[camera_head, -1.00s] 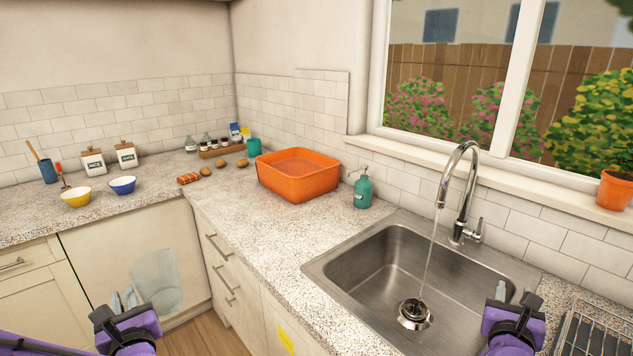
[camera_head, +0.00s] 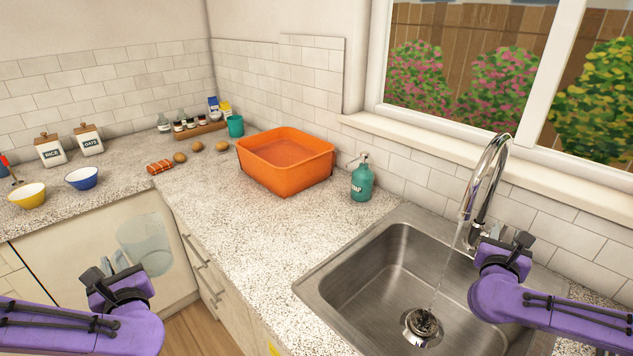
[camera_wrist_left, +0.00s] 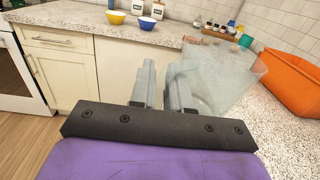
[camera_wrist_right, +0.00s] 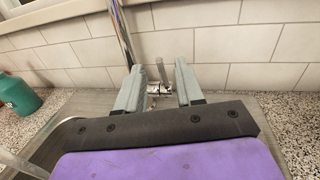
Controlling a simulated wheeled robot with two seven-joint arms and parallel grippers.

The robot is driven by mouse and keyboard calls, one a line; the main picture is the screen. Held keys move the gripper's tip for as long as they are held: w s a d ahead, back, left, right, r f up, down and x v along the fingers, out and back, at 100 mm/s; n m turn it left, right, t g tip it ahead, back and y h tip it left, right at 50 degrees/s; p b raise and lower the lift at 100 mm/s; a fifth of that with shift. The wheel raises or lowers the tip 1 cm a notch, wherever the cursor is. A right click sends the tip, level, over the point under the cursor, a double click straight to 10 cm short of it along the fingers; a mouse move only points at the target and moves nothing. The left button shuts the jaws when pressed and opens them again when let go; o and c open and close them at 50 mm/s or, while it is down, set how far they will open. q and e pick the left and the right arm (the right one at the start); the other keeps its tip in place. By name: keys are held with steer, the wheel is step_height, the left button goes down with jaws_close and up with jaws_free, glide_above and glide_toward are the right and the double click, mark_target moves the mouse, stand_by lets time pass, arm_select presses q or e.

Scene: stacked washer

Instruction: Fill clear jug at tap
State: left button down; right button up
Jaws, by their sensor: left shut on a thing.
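The clear jug (camera_head: 147,243) is held in front of the lower cabinets, left of the sink. My left gripper (camera_head: 113,264) is shut on it; the left wrist view shows the jug (camera_wrist_left: 222,75) at the right finger. The tap (camera_head: 489,180) stands behind the sink, and a thin stream of water (camera_head: 446,265) falls from it toward the drain. My right gripper (camera_head: 507,240) is beside the tap's base. In the right wrist view its fingers (camera_wrist_right: 158,88) are apart, with the tap's lever (camera_wrist_right: 162,75) between them, a little beyond the tips.
The steel sink (camera_head: 345,290) has a dark drain (camera_head: 421,325). An orange tub (camera_head: 287,168) and a teal soap bottle (camera_head: 361,182) stand on the counter left of the sink. Bowls, canisters and potatoes sit further back.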

mark_target(507, 226)
steer(key=p+x, duration=0.1)
steer(key=x, duration=0.5)
steer(key=shift+w+d, duration=0.2)
steer(key=shift+w, duration=0.15)
jaws_close()
